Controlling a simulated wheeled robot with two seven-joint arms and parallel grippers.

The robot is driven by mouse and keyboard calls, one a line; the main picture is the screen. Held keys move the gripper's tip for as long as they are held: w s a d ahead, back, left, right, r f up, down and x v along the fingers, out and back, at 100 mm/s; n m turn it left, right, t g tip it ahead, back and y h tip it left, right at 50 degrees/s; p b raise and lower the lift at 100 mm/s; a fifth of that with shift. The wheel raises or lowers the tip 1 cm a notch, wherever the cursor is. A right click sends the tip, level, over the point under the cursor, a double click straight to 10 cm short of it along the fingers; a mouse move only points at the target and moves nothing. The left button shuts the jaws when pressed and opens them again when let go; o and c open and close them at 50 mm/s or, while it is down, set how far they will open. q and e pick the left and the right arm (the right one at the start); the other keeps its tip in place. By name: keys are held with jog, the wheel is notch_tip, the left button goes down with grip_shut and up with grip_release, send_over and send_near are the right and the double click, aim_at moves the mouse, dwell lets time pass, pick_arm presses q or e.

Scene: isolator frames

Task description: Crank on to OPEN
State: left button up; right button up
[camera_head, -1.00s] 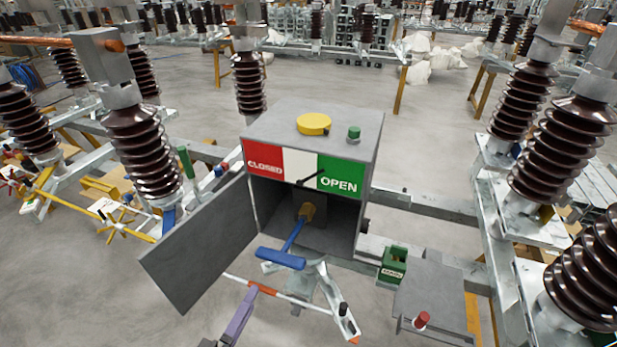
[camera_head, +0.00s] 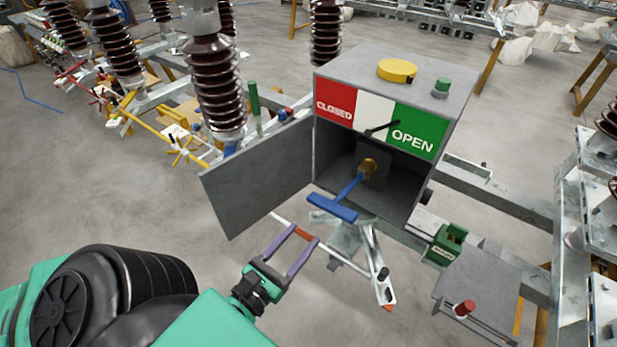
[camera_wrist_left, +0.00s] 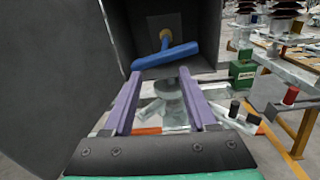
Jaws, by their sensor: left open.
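The crank has a blue T-shaped handle (camera_head: 332,207) on a blue shaft, fitted to a brass hub (camera_head: 369,168) inside the open grey box (camera_head: 405,190). It also shows in the left wrist view (camera_wrist_left: 166,56). In the wrist view the handle lies beyond both fingertips (camera_wrist_left: 159,76). My right gripper is out of view.
The box's grey door (camera_head: 258,180) hangs open on the left, close to my left gripper. A metal linkage with an orange-banded rod (camera_head: 347,262) lies below the crank. A green block (camera_head: 445,243) and a red-knobbed plate (camera_head: 480,290) are at right.

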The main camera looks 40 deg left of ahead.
aim_at(328, 211)
pick_arm(q)
jog(key=w+n+b, duration=0.1)
jog(key=w+n, duration=0.1)
jog(key=n, duration=0.5)
jog(key=w+n+b, duration=0.2)
jog(key=n, duration=0.5)
jog(key=w+n+b, duration=0.1)
jog(key=w+n, duration=0.2)
jog(key=n, duration=0.4)
jog(key=shift+d+f, duration=0.15)
jog(key=w, duration=0.5)
jog(key=shift+w+f+b, duration=0.25)
jog(key=shift+f+b, duration=0.1)
jog(key=shift+f, duration=0.05)
jog(key=shift+s, duration=0.15)
grip_shut()
